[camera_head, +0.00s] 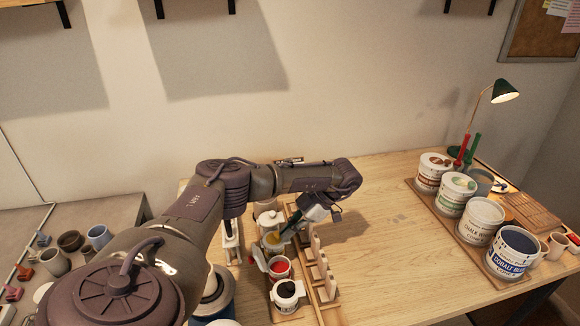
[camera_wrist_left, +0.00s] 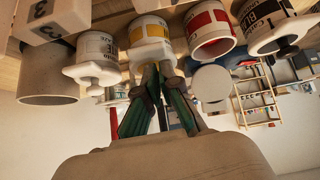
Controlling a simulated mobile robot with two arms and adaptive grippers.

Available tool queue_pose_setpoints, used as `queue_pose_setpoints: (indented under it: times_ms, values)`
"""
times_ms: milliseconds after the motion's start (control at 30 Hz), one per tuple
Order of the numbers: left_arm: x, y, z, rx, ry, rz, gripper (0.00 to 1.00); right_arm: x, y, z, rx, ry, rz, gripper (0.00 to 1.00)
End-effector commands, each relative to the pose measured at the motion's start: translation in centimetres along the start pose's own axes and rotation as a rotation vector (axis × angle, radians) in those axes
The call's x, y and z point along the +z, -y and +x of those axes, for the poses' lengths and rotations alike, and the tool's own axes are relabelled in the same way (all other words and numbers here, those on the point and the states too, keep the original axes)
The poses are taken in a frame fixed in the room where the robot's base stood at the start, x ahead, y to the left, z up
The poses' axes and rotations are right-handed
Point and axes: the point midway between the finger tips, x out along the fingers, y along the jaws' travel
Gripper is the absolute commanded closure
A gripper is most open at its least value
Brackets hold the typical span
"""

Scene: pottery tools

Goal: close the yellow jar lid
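The yellow jar (camera_head: 273,239) stands in the row of small paint jars, and yellow shows at its open top. In the left wrist view the yellow-labelled jar (camera_wrist_left: 149,28) appears upside down at the top, with a white lid part (camera_wrist_left: 152,52) on its near side. My left gripper (camera_head: 288,233) reaches down at the yellow jar from the right. In the wrist view its green fingers (camera_wrist_left: 158,72) come together at the tips, against or just in front of the white part. I cannot tell whether they grip it. My right gripper is out of view.
A red paint jar (camera_head: 279,267) and a black one (camera_head: 288,289) stand nearer in the row. A wooden rack (camera_head: 319,263) stands close on the right. Large paint tubs (camera_head: 483,222) stand on a tray at the far right. The table between is clear.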

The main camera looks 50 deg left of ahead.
Motion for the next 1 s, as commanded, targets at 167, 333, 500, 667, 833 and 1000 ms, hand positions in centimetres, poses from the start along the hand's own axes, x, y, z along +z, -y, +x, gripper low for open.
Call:
queue_pose_setpoints:
  times_ms: [167,333,500,667,833,1000]
  values:
    - [-0.3,0.4,0.4,-0.008,-0.012,0.010,1.00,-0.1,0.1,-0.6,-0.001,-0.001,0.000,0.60]
    - [-0.9,0.3,-0.1,-0.008,-0.015,0.008,1.00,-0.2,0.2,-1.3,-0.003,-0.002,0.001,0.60]
    - [-0.9,0.2,-0.6,-0.006,-0.014,0.006,1.00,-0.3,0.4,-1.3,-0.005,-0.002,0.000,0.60]
    - [-0.8,0.1,-2.9,-0.003,-0.009,0.006,1.00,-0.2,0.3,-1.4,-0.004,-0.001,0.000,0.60]
    - [-0.6,0.1,-6.8,-0.001,-0.007,0.005,1.00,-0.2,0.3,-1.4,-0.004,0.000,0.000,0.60]
    - [-0.4,0.1,-10.1,-0.002,-0.007,0.005,1.00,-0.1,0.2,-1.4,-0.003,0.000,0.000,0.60]
